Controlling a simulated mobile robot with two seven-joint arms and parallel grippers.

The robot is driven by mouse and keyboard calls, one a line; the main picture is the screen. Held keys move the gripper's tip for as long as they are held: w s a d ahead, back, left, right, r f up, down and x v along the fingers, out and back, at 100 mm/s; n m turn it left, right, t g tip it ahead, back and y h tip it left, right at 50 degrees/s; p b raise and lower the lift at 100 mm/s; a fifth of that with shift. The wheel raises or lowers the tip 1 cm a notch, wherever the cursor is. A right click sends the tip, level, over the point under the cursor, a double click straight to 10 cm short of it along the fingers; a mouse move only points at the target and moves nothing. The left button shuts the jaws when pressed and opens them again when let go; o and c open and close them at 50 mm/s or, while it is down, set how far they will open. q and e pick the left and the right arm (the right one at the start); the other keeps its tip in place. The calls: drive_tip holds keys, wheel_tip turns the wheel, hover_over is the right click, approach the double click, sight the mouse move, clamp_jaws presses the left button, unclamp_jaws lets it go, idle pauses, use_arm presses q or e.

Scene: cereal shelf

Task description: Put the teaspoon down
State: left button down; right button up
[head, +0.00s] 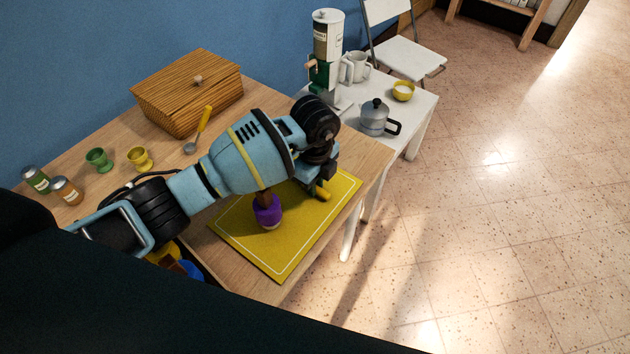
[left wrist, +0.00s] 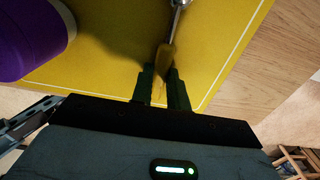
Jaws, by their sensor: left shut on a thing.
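The teaspoon has a yellow handle and a metal neck, and shows in the left wrist view (left wrist: 173,42). My left gripper (left wrist: 161,88) is shut on its yellow handle, with the metal part pointing away from the gripper. In the head view my left gripper (head: 322,186) is over the right part of the yellow mat (head: 285,258), and the yellow handle end shows at the fingers. The spoon's bowl is out of the wrist view. Whether the spoon touches the mat, I cannot tell. My right gripper is not in view.
A purple-and-brown object (head: 268,214) stands on the mat, left of my gripper. Another yellow-handled spoon (head: 200,130) is by the wooden box (head: 187,92). Egg cups (head: 139,158) and jars (head: 67,190) are at the left. A white table (head: 416,103) with a pot (head: 374,118) stands behind.

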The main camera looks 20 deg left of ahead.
use_arm(q)
drive_tip(key=c, duration=1.4)
unclamp_jaws()
drive_tip(key=shift+f, duration=0.1)
drive_tip(key=shift+o, duration=0.2)
wheel_tip(320, 180, up, 12)
drive_tip(key=p, duration=0.1)
drive_tip(key=shift+r, duration=0.2)
